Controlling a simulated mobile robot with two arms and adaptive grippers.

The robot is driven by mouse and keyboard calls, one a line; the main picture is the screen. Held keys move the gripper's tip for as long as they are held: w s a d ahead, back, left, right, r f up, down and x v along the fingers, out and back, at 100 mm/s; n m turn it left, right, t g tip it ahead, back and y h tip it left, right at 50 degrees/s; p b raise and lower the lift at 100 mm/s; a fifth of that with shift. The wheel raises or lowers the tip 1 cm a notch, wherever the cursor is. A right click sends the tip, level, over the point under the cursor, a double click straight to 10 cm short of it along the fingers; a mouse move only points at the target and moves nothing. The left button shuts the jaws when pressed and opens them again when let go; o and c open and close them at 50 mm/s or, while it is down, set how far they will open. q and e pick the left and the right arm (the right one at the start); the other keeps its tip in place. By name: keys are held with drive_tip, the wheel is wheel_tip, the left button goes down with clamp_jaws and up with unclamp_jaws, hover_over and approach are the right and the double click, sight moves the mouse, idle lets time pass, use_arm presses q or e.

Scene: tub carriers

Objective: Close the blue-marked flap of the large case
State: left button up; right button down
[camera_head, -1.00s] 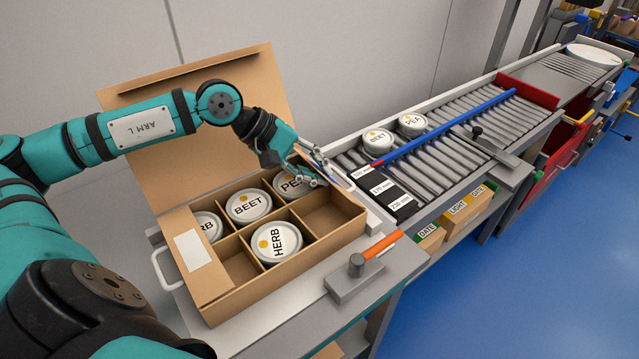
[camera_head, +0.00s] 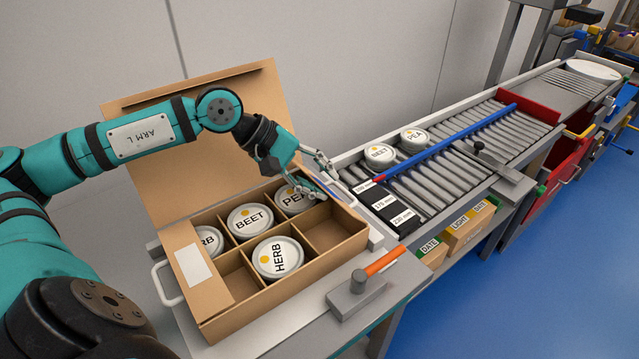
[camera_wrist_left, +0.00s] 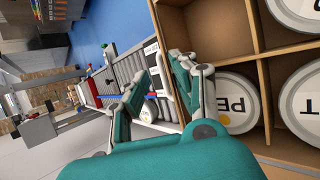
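The large cardboard case (camera_head: 222,318) stands open on the bench with tubs in several of its compartments. Its tall back lid (camera_head: 190,130) is raised, and a flap with a white label (camera_head: 194,265) lies at its left end. My left gripper (camera_head: 325,177) is at the case's right end, beside the PEA tub (camera_head: 290,203). In the left wrist view its two fingers (camera_wrist_left: 167,68) are apart, with the case's end wall edge between them. A small blue patch shows near the fingers in the head view; I cannot tell whether it is the flap mark. My right gripper is out of view.
A roller conveyor (camera_head: 470,160) with BEET (camera_head: 379,153) and PEA (camera_head: 414,137) tubs and a blue rail (camera_head: 450,138) runs to the right. An orange-handled tool (camera_head: 381,260) on a grey block stands in front of the case's right end.

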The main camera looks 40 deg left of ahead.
sight(320, 185)
use_arm(q)
wheel_tip(320, 185, up, 8)
drive_tip(key=shift+r, duration=0.25)
